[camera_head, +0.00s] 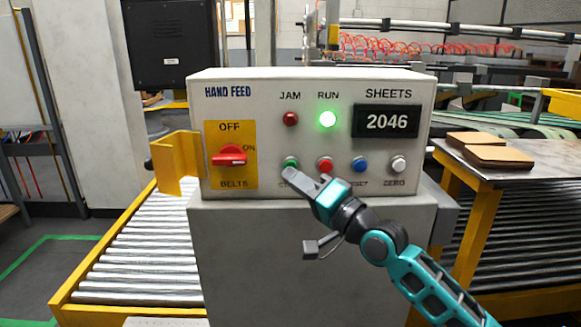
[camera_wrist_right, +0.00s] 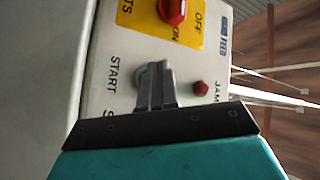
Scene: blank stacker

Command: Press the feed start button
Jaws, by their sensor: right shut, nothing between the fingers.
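The grey HAND FEED control panel (camera_head: 270,120) faces me. Its green start button (camera_head: 290,163) is the leftmost of the lower row of buttons, and its label is partly covered by my right gripper (camera_head: 288,174). The gripper is shut and empty, its fingertips just below and over the edge of the green button. In the right wrist view the shut fingers (camera_wrist_right: 154,75) lie over the green button (camera_wrist_right: 141,76), beside the word START, and hide most of it. I cannot tell whether the tips touch it. My left gripper is not in view.
A red button (camera_head: 325,165), a blue button (camera_head: 359,164) and a white button (camera_head: 398,164) sit to the right. The red belts switch (camera_head: 229,155) is at left. The RUN lamp (camera_head: 328,119) glows green; the JAM lamp (camera_head: 291,118) is dark red. The counter (camera_head: 387,121) reads 2046.

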